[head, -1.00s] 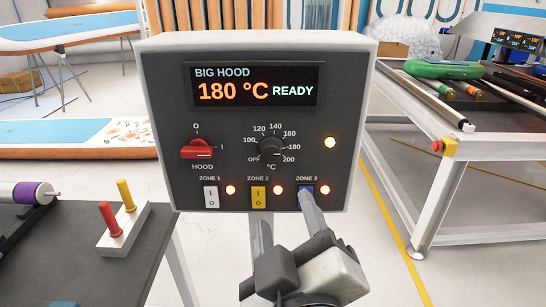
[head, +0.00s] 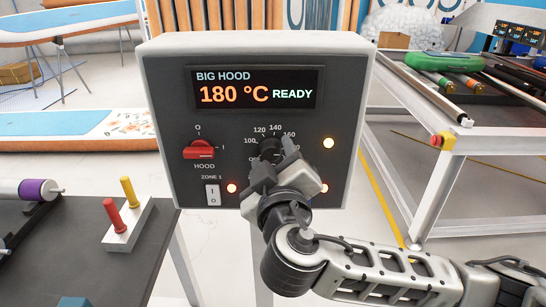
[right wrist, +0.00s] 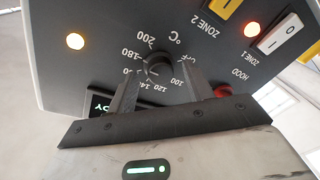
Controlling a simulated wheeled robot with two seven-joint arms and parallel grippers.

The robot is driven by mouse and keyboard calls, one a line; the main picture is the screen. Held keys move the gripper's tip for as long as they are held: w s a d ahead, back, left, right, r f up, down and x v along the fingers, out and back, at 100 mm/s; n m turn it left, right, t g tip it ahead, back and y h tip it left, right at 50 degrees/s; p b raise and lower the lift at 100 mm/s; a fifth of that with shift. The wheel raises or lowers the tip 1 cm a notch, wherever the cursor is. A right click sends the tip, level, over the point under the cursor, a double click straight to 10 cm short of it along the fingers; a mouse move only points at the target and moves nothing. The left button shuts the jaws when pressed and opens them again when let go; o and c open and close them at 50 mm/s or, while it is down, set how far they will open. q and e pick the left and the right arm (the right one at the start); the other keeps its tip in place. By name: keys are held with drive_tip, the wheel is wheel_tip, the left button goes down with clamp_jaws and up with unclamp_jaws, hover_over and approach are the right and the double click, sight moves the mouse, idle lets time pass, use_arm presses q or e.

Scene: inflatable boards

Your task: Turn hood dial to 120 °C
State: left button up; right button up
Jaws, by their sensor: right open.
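The hood control box (head: 160,100) faces me, and its display (head: 255,89) reads BIG HOOD, 180 °C, READY. The black temperature dial (head: 268,147) is partly hidden in the head view. In the right wrist view the dial (right wrist: 159,67) sits between my open fingers, with its scale upside down. My right gripper (head: 268,158) is open in front of the dial, one finger on each side of it; it also shows in the right wrist view (right wrist: 158,88). I cannot tell whether the fingers touch it. My left gripper is out of view.
The red HOOD switch (head: 198,150) is left of the dial, and the ZONE 1 switch (head: 212,194) is below it. My right arm covers the other zone switches in the head view. A dark bench (head: 90,260) stands at left, a metal-framed table (head: 455,140) at right.

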drive_tip(key=c, duration=1)
drive_tip(key=shift+o, duration=0.2)
